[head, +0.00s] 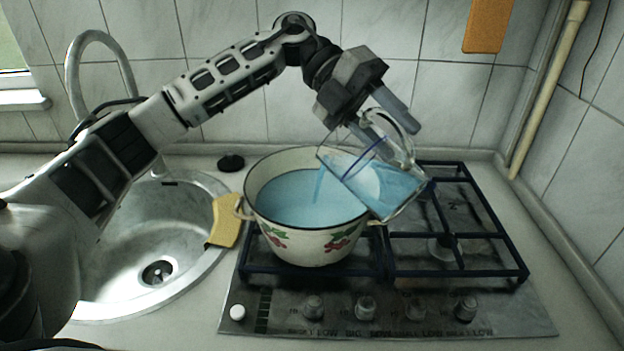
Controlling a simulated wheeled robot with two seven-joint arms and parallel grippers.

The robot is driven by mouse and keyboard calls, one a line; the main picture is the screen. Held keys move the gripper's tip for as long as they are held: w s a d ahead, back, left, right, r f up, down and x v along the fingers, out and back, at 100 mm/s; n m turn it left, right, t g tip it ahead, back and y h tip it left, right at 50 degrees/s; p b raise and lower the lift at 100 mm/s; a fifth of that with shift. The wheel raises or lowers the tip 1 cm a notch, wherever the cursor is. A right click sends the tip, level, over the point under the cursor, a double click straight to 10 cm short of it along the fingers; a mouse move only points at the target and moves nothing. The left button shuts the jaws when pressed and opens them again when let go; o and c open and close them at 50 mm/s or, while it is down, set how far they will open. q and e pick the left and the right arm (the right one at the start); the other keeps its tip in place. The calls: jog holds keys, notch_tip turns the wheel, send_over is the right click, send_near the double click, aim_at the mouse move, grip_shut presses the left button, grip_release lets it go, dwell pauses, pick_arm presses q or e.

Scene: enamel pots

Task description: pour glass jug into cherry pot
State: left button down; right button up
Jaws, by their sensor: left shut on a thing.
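The cherry pot (310,245) is a cream enamel pot with red cherries and green leaves, standing upright on the left part of the hob. It holds light blue liquid. The glass jug (403,205) is tilted far to the left over the pot's right rim, with blue liquid still in it. A thin blue stream falls from its lip into the pot. My left gripper (390,125) is shut on the jug's handle, above and right of the pot. My right gripper is not in view.
The gas hob (440,312) has dark grates, and its right side (455,245) is empty. A steel sink (130,250) with a tall tap (75,65) is at the left. A yellow cloth (226,220) lies between sink and pot. A tiled wall stands close behind.

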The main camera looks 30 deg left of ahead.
pick_arm(q)
jog(key=shift+w+a+r+h, duration=0.1)
jog(key=shift+a+r+h, duration=0.7)
jog(key=shift+h, duration=0.1)
dwell(1.8)
jog(key=shift+a+r, duration=0.15)
jog(key=shift+a, duration=0.15)
dwell(0.3)
